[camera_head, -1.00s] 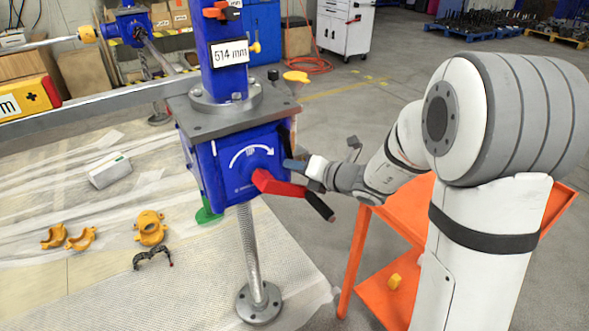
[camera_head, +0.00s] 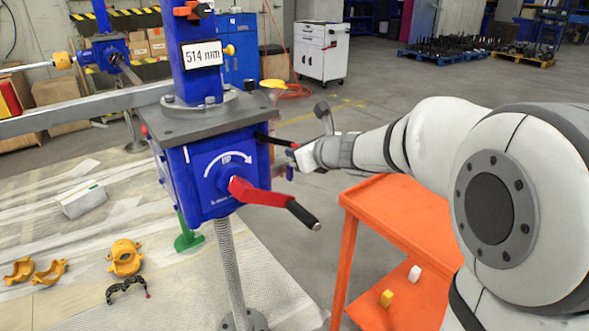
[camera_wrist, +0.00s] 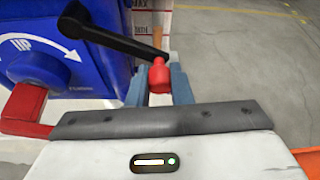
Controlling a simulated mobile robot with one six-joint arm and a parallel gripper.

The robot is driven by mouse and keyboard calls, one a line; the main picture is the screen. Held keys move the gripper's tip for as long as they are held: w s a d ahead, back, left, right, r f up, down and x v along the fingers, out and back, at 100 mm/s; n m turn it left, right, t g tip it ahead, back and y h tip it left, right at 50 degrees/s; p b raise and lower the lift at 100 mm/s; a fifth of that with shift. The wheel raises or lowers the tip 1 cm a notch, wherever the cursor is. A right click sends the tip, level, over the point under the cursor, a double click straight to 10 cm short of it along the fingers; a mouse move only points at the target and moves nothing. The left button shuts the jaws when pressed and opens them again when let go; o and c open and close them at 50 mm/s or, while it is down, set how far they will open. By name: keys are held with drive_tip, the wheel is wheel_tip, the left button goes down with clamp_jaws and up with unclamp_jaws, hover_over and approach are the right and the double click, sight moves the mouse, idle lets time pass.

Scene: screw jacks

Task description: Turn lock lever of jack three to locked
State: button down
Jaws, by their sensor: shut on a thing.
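The blue jack (camera_head: 205,170) with the "514 mm" display (camera_head: 202,53) stands at the left centre in the head view. Its black lock lever (camera_head: 275,140) sticks out to the right from the jack's side. The wrist view shows this lever (camera_wrist: 115,42) sloping down to the right from its round hub to a red knob (camera_wrist: 158,77). My gripper (camera_wrist: 158,92) is shut on the red knob, with a blue-grey finger on each side. In the head view my gripper (camera_head: 284,162) is partly hidden behind the jack and crank. No jack number is readable.
A red crank with a black grip (camera_head: 300,212) juts out just below my gripper. An orange cart (camera_head: 400,215) stands to the right under my arm. Yellow clamps (camera_head: 124,258) lie on the sheeted floor at left.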

drive_tip(key=b, duration=0.1)
drive_tip(key=r+n+h+b, duration=0.1)
drive_tip(key=r+n+t+b, duration=0.1)
drive_tip(key=shift+w+d+r, duration=0.2)
drive_tip(key=shift+w+d, duration=0.05)
drive_tip(key=shift+d, duration=0.05)
drive_tip(key=shift+r+n+t+h+b, duration=0.5)
drive_tip(key=shift+r+n+b, duration=0.5)
drive_tip(key=shift+b, duration=0.1)
drive_tip(key=shift+r, duration=0.15)
drive_tip(key=c, duration=1.3)
unclamp_jaws()
drive_tip(key=p+v, duration=0.2)
drive_tip(key=v, duration=0.5)
drive_tip(key=shift+s+d, duration=0.2)
drive_tip(key=shift+s, duration=0.15)
drive_tip(key=shift+r, duration=0.1)
